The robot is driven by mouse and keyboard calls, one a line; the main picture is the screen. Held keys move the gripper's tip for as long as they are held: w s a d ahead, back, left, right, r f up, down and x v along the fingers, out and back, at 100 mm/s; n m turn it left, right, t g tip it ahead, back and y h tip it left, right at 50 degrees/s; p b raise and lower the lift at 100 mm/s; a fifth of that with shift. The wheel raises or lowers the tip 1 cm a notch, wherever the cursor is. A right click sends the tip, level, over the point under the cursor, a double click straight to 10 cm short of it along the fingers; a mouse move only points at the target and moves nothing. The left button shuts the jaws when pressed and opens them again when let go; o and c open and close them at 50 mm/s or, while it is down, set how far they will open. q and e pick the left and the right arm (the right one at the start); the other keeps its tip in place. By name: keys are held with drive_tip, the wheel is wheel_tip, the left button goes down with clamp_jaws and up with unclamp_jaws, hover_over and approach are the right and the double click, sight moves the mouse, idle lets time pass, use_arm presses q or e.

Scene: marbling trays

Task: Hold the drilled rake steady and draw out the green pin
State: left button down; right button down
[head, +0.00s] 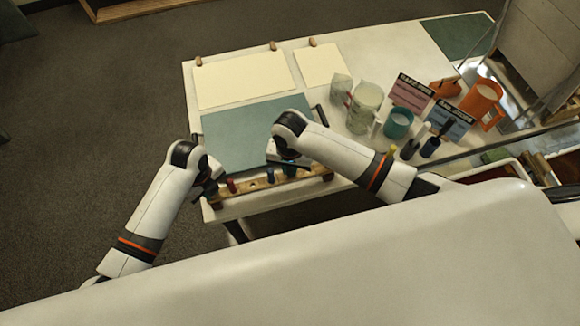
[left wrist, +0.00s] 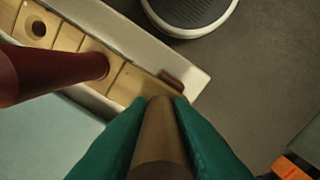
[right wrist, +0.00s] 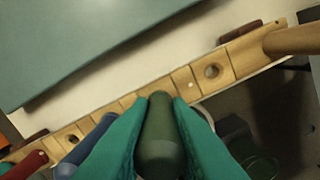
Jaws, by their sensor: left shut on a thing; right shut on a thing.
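The drilled rake (head: 255,185) is a pale wooden bar with holes, lying along the table's front edge below the teal mat. My left gripper (left wrist: 158,110) is shut on a tan wooden peg (left wrist: 157,135) at the rake's left end. A red pin (left wrist: 45,75) stands beside it. My right gripper (right wrist: 160,105) is shut on the green pin (right wrist: 160,145), over the rake's middle.
Another tan peg (right wrist: 295,40) stands at the rake's right end. The teal mat (head: 235,140) lies behind the rake, with cream sheets (head: 240,80) beyond. A glass jug (head: 364,108), a teal cup (head: 398,124) and dark bottles (head: 430,147) crowd the right. The mat's surface is clear.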

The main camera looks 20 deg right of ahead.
drive_tip(key=shift+r, duration=2.85)
use_arm(q)
drive_tip(key=c, duration=1.2)
unclamp_jaws()
drive_tip(key=shift+r, duration=0.1)
wheel_tip(320, 180, up, 12)
drive_tip(key=shift+f, duration=0.1)
